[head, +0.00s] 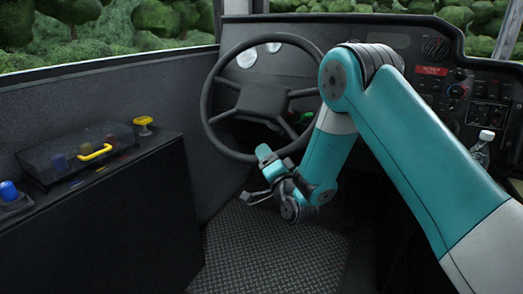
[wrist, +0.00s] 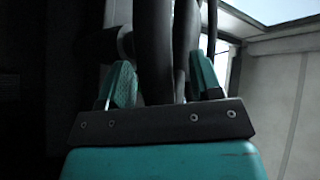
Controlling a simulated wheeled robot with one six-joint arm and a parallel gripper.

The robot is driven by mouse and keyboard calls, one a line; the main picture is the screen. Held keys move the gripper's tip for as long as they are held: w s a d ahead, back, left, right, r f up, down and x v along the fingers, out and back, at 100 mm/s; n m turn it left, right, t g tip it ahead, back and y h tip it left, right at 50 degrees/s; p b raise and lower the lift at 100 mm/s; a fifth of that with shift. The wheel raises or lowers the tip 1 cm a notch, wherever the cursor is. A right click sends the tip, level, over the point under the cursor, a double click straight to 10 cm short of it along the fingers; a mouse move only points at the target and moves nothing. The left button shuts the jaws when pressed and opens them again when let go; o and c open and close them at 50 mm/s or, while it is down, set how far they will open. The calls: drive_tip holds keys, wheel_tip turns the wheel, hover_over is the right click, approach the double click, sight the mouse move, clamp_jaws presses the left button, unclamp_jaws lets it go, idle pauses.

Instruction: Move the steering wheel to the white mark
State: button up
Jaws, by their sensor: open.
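The black steering wheel (head: 263,98) stands in front of the dashboard in the head view. My gripper (head: 262,172) is at the wheel's lower rim, with one teal finger showing near the rim's bottom. In the wrist view, my gripper (wrist: 165,82) is open, with a teal finger on each side. Dark bars, likely parts of the wheel (wrist: 154,50), run up between the fingers. I cannot tell whether the fingers touch them. My arm hides part of the wheel's right side. I cannot make out a white mark in either view.
A dark side console (head: 110,215) stands at the left, with a clear cover, yellow handle (head: 95,152), yellow knob (head: 144,124) and blue knob (head: 9,191). The dashboard panel (head: 455,90) and a clear bottle (head: 481,148) are at the right. The ribbed floor (head: 250,255) is open below.

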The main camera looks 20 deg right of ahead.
drive_tip(key=shift+w+d, duration=0.2)
